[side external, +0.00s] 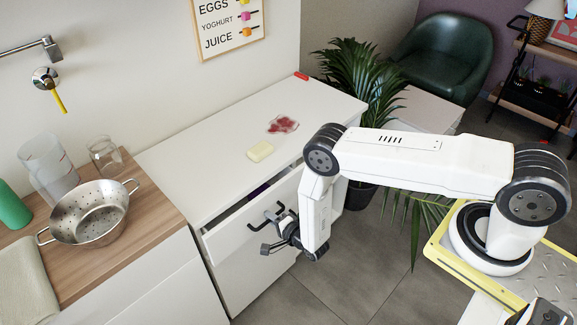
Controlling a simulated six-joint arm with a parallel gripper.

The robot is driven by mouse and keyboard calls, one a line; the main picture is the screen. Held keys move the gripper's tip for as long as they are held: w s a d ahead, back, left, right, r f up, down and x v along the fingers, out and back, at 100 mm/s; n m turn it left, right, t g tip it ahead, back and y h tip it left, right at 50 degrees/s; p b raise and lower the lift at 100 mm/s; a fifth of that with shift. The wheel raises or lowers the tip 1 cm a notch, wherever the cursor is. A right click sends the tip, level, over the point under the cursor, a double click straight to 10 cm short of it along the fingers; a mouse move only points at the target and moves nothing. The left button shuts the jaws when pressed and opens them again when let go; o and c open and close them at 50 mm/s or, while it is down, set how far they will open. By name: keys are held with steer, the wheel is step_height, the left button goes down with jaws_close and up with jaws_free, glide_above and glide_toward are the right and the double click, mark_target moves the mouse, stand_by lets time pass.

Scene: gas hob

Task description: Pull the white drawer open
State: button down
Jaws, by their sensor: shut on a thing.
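The white drawer (228,240) is in the white cabinet at the centre of the side external view. It stands partly open, with a dark gap behind its front panel and something purple (258,191) inside. A dark handle (265,213) is on the drawer front. My gripper (269,232) is at the drawer front, shut on the handle. The gripper body hides part of the handle and the right part of the drawer front, so the exact grip is hard to see.
A metal colander (90,212) and glasses stand on the wooden top at left. A potted plant (360,90) is behind my arm. Grey floor in front is clear.

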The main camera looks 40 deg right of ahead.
steer(key=f+v, duration=0.2)
steer(key=v, duration=0.8)
steer(key=s+f+v, duration=0.1)
steer(key=f+v, duration=0.1)
steer(key=v, duration=0.8)
steer(key=c, duration=1)
jaws_free()
steer(key=shift+o, duration=0.2)
steer(key=shift+f, duration=0.1)
steer(key=shift+s, duration=0.15)
steer(key=s+r, duration=0.4)
steer(key=r, duration=0.4)
steer(key=shift+s, duration=0.25)
